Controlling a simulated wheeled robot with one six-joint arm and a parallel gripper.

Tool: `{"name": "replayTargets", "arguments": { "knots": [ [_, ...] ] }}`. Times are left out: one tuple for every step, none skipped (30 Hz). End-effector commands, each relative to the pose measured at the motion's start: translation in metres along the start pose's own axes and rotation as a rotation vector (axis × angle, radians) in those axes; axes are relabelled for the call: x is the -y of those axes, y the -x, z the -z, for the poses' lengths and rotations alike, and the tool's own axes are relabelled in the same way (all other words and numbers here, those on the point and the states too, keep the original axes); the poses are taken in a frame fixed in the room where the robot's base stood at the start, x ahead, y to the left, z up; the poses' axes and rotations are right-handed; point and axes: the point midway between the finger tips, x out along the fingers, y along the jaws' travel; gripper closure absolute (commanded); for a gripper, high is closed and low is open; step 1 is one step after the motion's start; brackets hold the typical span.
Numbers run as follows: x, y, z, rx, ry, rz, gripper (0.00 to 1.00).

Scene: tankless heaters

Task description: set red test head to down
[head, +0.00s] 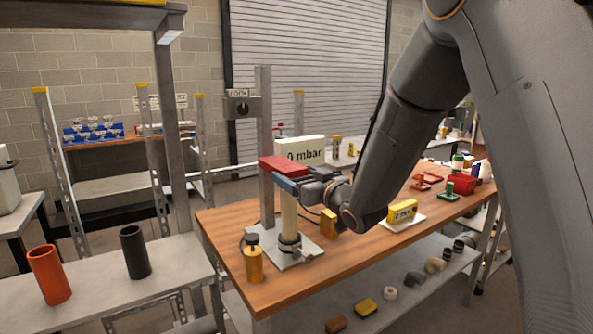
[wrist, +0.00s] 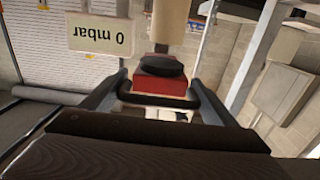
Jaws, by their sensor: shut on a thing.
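The red test head (head: 284,165) is on the grey upright post at the left of the bench, above a pale cylinder (head: 289,216). In the wrist view, which is upside down, the red test head (wrist: 165,85) is straight ahead, with a black bar handle across its front. My gripper (head: 290,182) is at the head's near side; in the wrist view its fingers (wrist: 155,98) are at the ends of the handle, shut on it.
A "0 mbar" display (head: 306,149) stands behind the head. A "LOCK" box (head: 243,106) is on the post. A brass cylinder with a black knob (head: 253,262) stands at the front left. A yellow meter (head: 402,211) and a red bin (head: 461,184) are to the right.

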Motion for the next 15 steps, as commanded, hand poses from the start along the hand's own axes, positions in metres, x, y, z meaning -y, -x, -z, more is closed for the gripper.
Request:
{"name": "replayTargets", "arguments": {
  "knots": [
    [-0.002,0.000,-0.015,0.005,-0.002,-0.003,0.59],
    [-0.002,0.000,-0.020,0.006,-0.002,-0.003,0.59],
    [-0.002,0.000,-0.025,0.006,-0.002,-0.003,0.59],
    [-0.002,0.000,-0.028,0.006,-0.002,-0.003,0.59],
    [-0.002,0.000,-0.030,0.006,-0.002,-0.003,0.59],
    [-0.002,0.000,-0.032,0.005,-0.001,-0.003,0.59],
    [-0.002,0.000,-0.033,0.005,-0.001,-0.003,0.59],
    [-0.002,0.001,-0.033,0.005,-0.001,-0.004,0.59],
    [-0.002,0.001,-0.033,0.005,-0.001,-0.004,0.59],
    [-0.002,0.001,-0.033,0.005,-0.001,-0.004,0.59],
    [-0.002,0.001,-0.032,0.005,-0.001,-0.004,0.59],
    [-0.002,0.001,-0.032,0.005,-0.001,-0.004,0.59],
    [-0.002,0.001,-0.032,0.005,-0.001,-0.004,0.59],
    [-0.002,0.001,-0.032,0.005,-0.001,-0.004,0.59],
    [-0.002,0.001,-0.032,0.005,-0.001,-0.004,0.59]
  ]
}}
